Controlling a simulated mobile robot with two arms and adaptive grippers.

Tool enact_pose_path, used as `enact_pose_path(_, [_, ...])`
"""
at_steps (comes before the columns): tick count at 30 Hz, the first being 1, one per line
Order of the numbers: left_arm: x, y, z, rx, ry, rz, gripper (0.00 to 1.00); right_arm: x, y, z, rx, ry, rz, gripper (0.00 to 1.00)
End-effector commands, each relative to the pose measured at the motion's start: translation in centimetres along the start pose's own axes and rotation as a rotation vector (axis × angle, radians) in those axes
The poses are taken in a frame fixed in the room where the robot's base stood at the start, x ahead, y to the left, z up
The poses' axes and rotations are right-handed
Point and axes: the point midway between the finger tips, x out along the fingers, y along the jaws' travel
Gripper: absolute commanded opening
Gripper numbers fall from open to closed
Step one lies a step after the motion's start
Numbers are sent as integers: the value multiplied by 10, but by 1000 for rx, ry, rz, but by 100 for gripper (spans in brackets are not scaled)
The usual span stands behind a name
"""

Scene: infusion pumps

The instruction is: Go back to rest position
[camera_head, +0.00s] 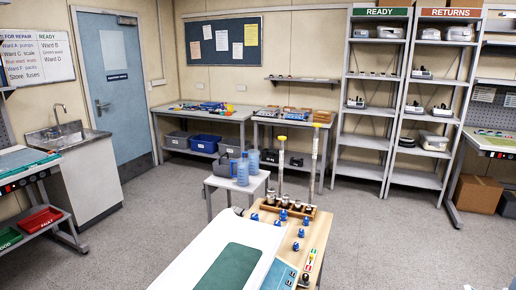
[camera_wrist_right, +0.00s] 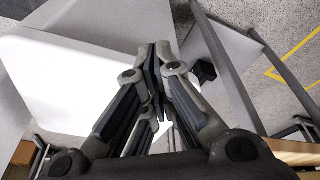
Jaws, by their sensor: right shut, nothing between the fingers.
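My right gripper (camera_wrist_right: 160,68) shows in the right wrist view. Its fingers are closed together with nothing between them. Neither gripper shows in the head view. My left gripper is in no view.
A wooden-topped bench (camera_head: 318,232) with blue-capped parts and a wooden rack stands close in front. Behind it, a small stool (camera_head: 222,184) holds blue jugs (camera_head: 242,172). Shelves marked READY (camera_head: 381,12) and RETURNS (camera_head: 449,12) stand at the back right. The right floor (camera_head: 400,235) is clear.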

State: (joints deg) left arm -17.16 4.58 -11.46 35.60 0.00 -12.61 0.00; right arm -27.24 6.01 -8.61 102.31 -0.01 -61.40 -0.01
Motion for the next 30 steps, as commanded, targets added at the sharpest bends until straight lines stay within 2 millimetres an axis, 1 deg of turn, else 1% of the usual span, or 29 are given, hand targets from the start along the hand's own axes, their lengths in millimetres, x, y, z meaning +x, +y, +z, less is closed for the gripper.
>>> enact_pose_path(1, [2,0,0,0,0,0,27,23,-1,13,-2,-17,-1,0])
enact_pose_path(3, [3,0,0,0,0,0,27,50,-2,30,-4,-30,-3,0])
enact_pose_path(5, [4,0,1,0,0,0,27,71,-3,46,-6,-40,-4,0])
enact_pose_path(6, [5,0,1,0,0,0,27,85,-4,57,-8,-48,-5,0])
enact_pose_path(8, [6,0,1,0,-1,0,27,104,-5,75,-10,-58,-6,0])
enact_pose_path(9, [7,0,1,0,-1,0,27,115,-6,88,-12,-66,-7,0])
enact_pose_path(11, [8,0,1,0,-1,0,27,131,-6,108,-15,-78,-8,0])
enact_pose_path(12, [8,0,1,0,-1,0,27,141,-7,122,-17,-84,-9,0])
enact_pose_path(14, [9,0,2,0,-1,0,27,154,-7,143,-19,-95,-10,0])
enact_pose_path(15, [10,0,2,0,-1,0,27,161,-8,157,-21,-103,-11,0])
enact_pose_path(18, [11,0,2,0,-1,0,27,175,-8,189,-24,-116,-12,0])
enact_pose_path(21, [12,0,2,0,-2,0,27,182,-8,215,-28,-128,-12,0])
enact_pose_path(22, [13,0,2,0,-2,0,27,183,-8,221,-29,-130,-13,0])
enact_pose_path(24, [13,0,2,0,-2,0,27,185,-8,231,-30,-134,-13,0])
enact_pose_path(27, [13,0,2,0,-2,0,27,186,-8,240,-31,-137,-13,0])
enact_pose_path(30, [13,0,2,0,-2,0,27,186,-8,240,-31,-137,-13,0])
